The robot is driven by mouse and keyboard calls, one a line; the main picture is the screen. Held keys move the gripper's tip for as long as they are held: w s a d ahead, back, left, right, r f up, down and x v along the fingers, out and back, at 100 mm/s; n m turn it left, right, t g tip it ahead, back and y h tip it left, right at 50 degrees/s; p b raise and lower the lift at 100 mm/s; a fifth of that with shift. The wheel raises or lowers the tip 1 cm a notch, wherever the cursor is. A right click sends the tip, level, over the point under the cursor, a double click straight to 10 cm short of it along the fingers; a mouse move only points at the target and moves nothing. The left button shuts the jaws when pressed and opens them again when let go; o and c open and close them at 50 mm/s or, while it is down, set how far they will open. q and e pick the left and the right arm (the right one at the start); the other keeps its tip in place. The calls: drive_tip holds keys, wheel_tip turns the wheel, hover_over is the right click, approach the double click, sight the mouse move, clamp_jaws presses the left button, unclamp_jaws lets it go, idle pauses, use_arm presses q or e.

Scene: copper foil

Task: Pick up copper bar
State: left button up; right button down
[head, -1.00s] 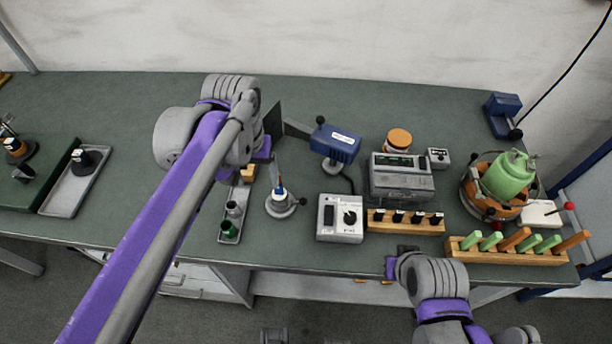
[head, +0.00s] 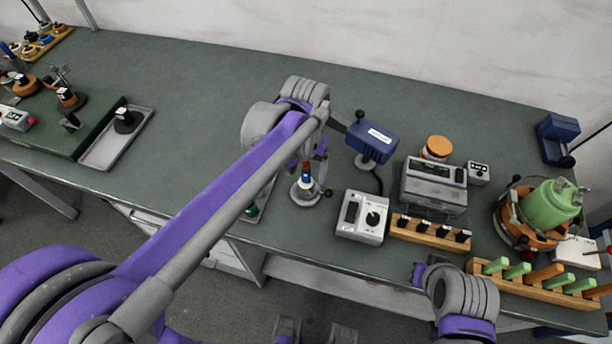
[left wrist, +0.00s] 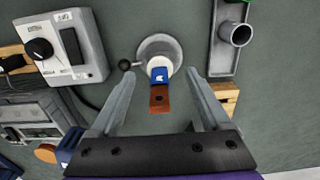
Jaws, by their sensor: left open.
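The copper bar (head: 306,167) stands upright in a small round stand (head: 305,193) with a blue-and-white collar. In the left wrist view the copper bar (left wrist: 160,98) points toward the camera, between the two fingers. My left gripper (left wrist: 163,72) is open, with one finger on each side of the bar and visible gaps on both sides. In the head view my left gripper (head: 319,163) is partly hidden by its own arm, close to the stand. My right gripper (head: 418,274) is at the bench's front edge; its jaws are too hidden to judge.
A grey control box (head: 361,216) stands right of the stand, with a blue device (head: 371,141) behind. A narrow metal tray (left wrist: 228,55) and a wooden block (left wrist: 228,98) lie close beside the stand. Bare bench lies left of my arm.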

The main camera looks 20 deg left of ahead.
use_arm(q)
wheel_tip(320, 180, down, 2)
drive_tip(key=shift+f, duration=0.1)
clamp_jaws()
idle(0.4)
idle(1.1)
